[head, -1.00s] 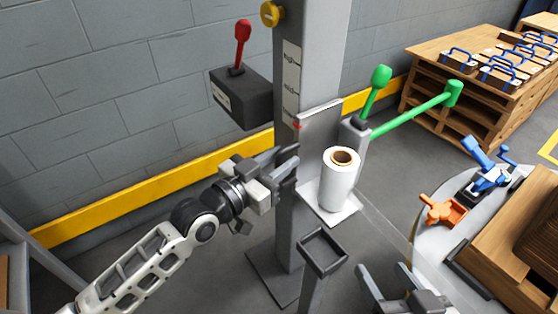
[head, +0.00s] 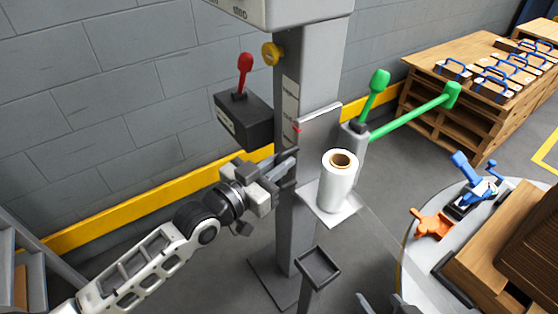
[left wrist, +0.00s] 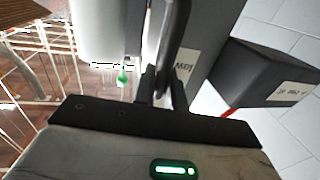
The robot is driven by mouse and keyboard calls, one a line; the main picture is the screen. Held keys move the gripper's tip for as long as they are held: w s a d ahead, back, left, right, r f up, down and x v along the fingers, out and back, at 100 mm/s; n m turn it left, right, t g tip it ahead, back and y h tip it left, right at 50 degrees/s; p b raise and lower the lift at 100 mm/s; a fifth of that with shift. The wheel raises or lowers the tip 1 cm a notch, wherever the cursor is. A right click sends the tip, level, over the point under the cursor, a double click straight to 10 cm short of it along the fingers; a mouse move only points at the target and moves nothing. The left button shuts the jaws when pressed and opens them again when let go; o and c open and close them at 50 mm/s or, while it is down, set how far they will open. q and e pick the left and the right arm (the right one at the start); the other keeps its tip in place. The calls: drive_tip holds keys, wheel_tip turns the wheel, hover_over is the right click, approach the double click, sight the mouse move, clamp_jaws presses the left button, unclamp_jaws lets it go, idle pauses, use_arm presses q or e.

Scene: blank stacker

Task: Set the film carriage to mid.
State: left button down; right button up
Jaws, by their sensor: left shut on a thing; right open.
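The film carriage is a grey plate (head: 318,128) on the column, carrying a white film roll (head: 337,187) upright on a small shelf (head: 326,212). A small red pointer (head: 296,129) sits at its left edge, beside the white scale strip (head: 289,95); the lettering there is too small to read. My left gripper (head: 285,166) is shut on the carriage's dark handle (left wrist: 176,45), at the column's left side. In the left wrist view an inverted "low" label (left wrist: 184,70) shows just beside the handle. My right gripper (head: 385,303) is only partly in view at the bottom edge, apart from the carriage.
A dark box (head: 243,122) with a red lever (head: 245,68) is left of the column, above my left gripper. A yellow knob (head: 271,54) sits higher on the column. Green levers (head: 376,90) are right of the carriage. A small tray on a post (head: 318,268) stands in front.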

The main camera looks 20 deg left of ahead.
drive_tip(key=shift+f, duration=0.1)
use_arm(q)
drive_tip(key=c, duration=1.6)
unclamp_jaws()
drive_tip(key=shift+o, duration=0.2)
drive_tip(key=p+v, duration=0.2)
drive_tip(key=v, duration=1.4)
use_arm(e)
drive_tip(key=shift+t, duration=0.4)
drive_tip(key=r, duration=0.2)
drive_tip(key=d+r, duration=0.1)
drive_tip(key=r, duration=0.1)
drive_tip(key=shift+s, duration=0.2)
